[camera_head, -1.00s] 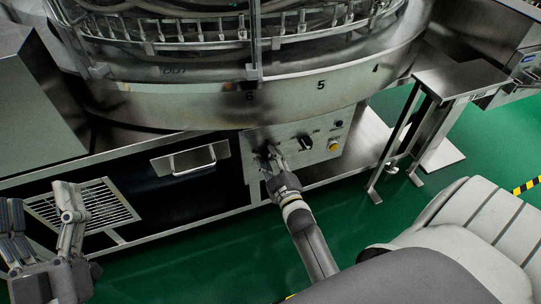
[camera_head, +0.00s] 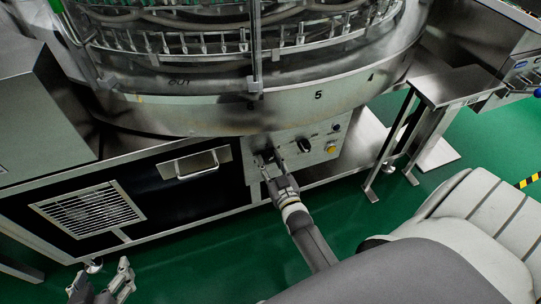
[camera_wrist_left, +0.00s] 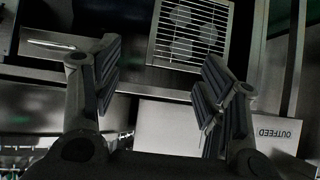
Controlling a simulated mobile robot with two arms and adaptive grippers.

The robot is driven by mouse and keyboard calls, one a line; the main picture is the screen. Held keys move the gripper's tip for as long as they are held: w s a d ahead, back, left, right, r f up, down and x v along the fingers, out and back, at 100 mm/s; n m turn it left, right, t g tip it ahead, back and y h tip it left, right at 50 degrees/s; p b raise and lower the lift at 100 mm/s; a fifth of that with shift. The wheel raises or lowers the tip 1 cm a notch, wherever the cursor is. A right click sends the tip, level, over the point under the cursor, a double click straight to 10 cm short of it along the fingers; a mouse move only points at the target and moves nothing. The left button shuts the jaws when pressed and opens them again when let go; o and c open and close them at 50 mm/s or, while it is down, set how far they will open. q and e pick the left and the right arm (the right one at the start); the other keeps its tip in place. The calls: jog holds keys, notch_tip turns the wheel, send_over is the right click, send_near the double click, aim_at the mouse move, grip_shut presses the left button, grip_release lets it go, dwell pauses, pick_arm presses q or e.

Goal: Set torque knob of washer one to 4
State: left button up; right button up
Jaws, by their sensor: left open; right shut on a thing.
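The washer control panel (camera_head: 318,160) is a light metal plate under the round washer drum. My right gripper (camera_head: 267,164) is at the panel's left part, shut on a knob there that its fingers mostly hide. Its setting cannot be read. A black knob (camera_head: 303,145) to its right stands clear of the fingers. My left gripper (camera_head: 103,278) is low at the left of the head view, away from the panel. In the left wrist view its two fingers (camera_wrist_left: 160,95) are spread wide with nothing between them.
A yellow button (camera_head: 331,149) and a dark blue button (camera_head: 336,127) are right of the black knob. A drawer handle (camera_head: 188,164) and a vent grille (camera_head: 90,209) lie left of the panel. A metal stand (camera_head: 455,84) is at the right. Green floor is open in front.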

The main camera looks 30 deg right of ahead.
pick_arm(q)
jog(key=shift+s+a+f+g, duration=0.35)
jog(key=shift+s+f+g, duration=0.25)
jog(key=shift+s+f, duration=0.15)
pick_arm(e)
jog(key=shift+f+m, duration=0.1)
jog(key=shift+m, duration=0.4)
jog(key=o, duration=1)
pick_arm(q)
jog(key=shift+r, duration=0.1)
pick_arm(e)
jog(key=shift+o, duration=0.2)
jog(key=shift+s, duration=0.1)
jog(key=v, duration=1.1)
jog(key=shift+s, duration=0.4)
